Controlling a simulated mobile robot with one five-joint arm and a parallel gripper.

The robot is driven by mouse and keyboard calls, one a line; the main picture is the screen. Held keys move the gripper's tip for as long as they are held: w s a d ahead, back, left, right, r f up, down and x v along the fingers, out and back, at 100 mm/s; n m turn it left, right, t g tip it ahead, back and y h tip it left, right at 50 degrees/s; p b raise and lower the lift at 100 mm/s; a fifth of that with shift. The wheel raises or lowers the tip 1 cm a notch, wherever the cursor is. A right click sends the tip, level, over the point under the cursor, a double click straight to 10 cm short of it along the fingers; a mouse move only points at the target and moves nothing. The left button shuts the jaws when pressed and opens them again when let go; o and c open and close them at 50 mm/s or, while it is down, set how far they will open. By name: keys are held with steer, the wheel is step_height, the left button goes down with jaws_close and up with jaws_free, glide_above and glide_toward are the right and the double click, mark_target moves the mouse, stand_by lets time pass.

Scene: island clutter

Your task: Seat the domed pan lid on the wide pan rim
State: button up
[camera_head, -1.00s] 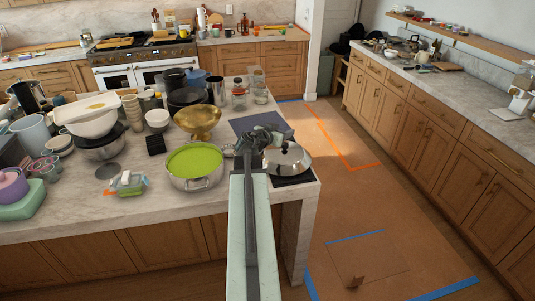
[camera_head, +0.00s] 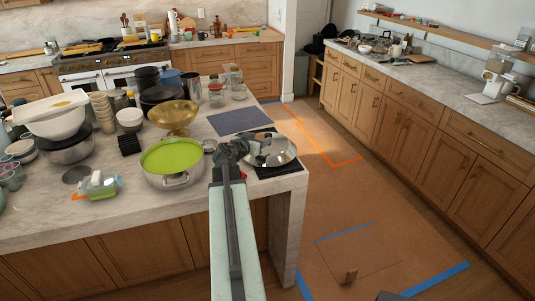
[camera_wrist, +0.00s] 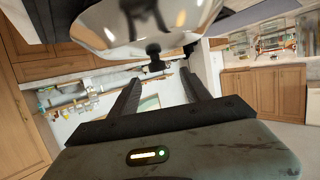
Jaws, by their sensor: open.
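The domed pan lid (camera_head: 279,153), shiny silver, rests on a dark mat at the island's right end. In the wrist view its dome (camera_wrist: 185,15) fills the top, with the black knob (camera_wrist: 154,50) just past and between the fingertips, not visibly gripped. The wide pan (camera_head: 172,180) is a steel pot with side handles and a bright green round area at its top. It stands on the countertop left of the lid. My gripper (camera_head: 236,148) is open between pan and lid, close to the lid's left side. It also shows in the wrist view (camera_wrist: 160,77).
A gold footed bowl (camera_head: 175,115) stands behind the pan, with stacked bowls (camera_head: 60,122) and a green-and-white item (camera_head: 99,185) to the left. A flat blue-grey mat (camera_head: 238,121) lies bare behind the lid. Glass jars (camera_head: 237,90) stand further back.

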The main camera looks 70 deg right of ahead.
mark_target(267, 136)
steer(key=x, duration=0.2)
steer(key=shift+d+b, duration=0.35)
steer(key=x, duration=0.1)
steer(key=b+x, duration=0.1)
steer(key=x, duration=0.3)
steer(key=shift+s+f, duration=0.1)
steer(key=shift+s, duration=0.2)
steer(key=shift+c, duration=0.2)
jaws_close()
stand_by(0.6)
